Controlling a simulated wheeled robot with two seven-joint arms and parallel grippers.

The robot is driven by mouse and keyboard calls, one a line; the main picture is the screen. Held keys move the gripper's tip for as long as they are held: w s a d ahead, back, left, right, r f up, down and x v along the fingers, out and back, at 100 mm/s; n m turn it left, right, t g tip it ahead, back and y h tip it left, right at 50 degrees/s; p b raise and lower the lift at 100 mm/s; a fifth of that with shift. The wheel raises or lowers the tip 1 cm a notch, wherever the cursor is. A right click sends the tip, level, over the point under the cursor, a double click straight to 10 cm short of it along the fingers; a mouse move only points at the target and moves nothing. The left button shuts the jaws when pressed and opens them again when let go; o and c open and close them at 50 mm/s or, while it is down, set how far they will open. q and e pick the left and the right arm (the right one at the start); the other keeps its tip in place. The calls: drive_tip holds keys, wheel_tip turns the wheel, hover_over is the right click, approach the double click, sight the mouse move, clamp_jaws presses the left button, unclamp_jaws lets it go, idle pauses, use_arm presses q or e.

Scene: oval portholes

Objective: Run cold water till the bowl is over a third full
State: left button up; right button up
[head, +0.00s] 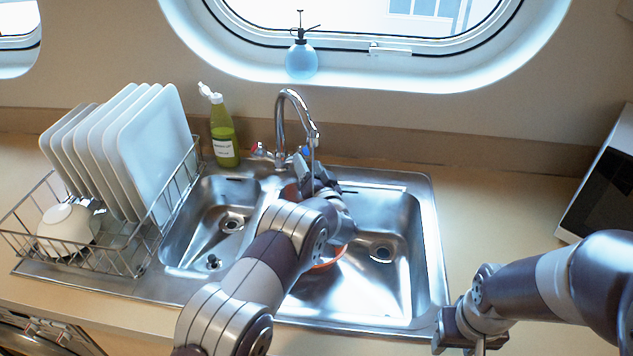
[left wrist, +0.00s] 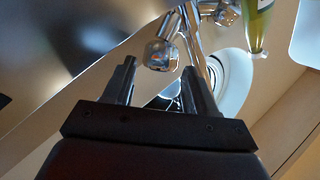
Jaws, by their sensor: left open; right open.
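The chrome faucet (head: 283,115) stands behind the double sink, with a red-marked handle (head: 258,149) at left and a blue-marked handle (head: 305,151) at right. My left gripper (head: 308,170) is open at the blue-marked handle. In the left wrist view that handle's knob (left wrist: 161,54) lies just beyond and between my open fingertips (left wrist: 158,76); contact is unclear. The orange bowl (head: 333,257) sits in the right basin below the spout, mostly hidden by my left arm. Its water level is hidden, and I cannot tell whether water runs. My right gripper (head: 470,335) is open at the counter's front.
A wire rack (head: 130,255) with several white plates (head: 150,150) stands left of the sink. A green bottle (head: 223,135) is behind the left basin (head: 205,225). A blue spray bottle (head: 301,60) stands at the window.

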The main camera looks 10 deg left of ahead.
use_arm(q)
drive_tip(key=r+v, duration=0.1)
drive_tip(key=v, duration=0.6)
drive_tip(key=shift+f+b, duration=0.3)
drive_tip(key=shift+f, duration=0.2)
drive_tip(key=shift+s, duration=0.15)
